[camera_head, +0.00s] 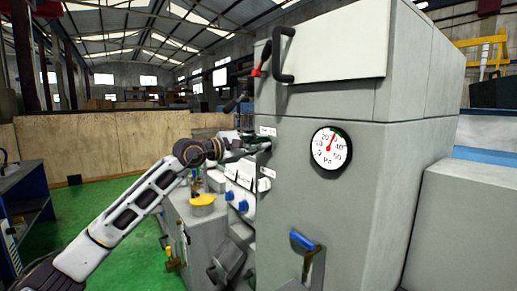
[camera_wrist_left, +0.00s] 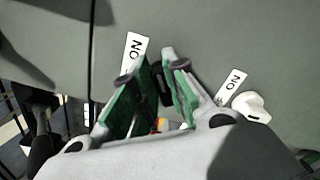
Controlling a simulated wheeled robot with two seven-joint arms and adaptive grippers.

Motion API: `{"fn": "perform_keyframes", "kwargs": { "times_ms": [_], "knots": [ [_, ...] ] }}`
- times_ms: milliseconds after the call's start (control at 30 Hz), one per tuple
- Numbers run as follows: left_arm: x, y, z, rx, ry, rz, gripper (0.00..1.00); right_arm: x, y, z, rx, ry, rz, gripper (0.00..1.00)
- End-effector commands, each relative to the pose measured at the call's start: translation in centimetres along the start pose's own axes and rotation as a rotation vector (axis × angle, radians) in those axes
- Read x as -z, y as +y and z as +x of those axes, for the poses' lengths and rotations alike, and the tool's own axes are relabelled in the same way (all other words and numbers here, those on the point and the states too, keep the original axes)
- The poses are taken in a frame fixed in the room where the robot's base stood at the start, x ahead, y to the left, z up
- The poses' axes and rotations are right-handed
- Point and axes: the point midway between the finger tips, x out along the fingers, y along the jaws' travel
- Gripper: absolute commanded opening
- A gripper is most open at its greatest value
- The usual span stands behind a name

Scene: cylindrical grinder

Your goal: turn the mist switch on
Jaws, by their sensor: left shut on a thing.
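My left gripper (camera_head: 245,151) reaches from the left to the narrow side face of the grey machine (camera_head: 385,160). In the left wrist view its green-padded fingers (camera_wrist_left: 165,82) are close together at the panel, shut on a switch. That switch is mostly hidden between the fingers, and its position cannot be told. One "ON" label (camera_wrist_left: 134,53) is beside the fingertips, and another "ON" label (camera_wrist_left: 231,87) is to the right beside a white knob (camera_wrist_left: 251,106). No label reading "mist" is legible. My right gripper is not in view.
Blue knobs (camera_head: 243,206) are lower on the machine side, below the gripper. A pressure gauge (camera_head: 331,148) and a blue-topped lever (camera_head: 303,242) are on the front. A black door handle (camera_head: 283,56) juts out above. Green floor lies to the left.

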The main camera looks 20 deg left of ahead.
Motion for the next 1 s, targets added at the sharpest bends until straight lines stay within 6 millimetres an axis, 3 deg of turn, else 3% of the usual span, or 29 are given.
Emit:
{"fn": "perform_keyframes", "kwargs": {
  "times_ms": [333, 733, 767, 800, 900, 1000],
  "knots": [
    [0.1, -0.3, 0.0, 0.003, 0.001, 0.102, 0.00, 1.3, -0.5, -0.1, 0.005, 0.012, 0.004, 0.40],
    [0.1, -0.3, 0.0, 0.003, 0.001, 0.110, 0.00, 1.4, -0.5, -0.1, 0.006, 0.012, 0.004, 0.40],
    [0.1, -0.3, 0.0, 0.003, 0.001, 0.110, 0.17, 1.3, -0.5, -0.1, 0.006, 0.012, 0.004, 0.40],
    [0.1, -0.3, 0.0, 0.003, 0.001, 0.110, 0.22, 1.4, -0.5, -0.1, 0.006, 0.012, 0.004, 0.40],
    [0.1, -0.3, 0.0, 0.003, 0.001, 0.109, 0.35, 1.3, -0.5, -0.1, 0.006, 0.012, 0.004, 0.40],
    [0.0, -0.3, 0.0, 0.002, 0.001, 0.109, 0.36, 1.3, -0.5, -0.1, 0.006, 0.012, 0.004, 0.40]
  ]
}}
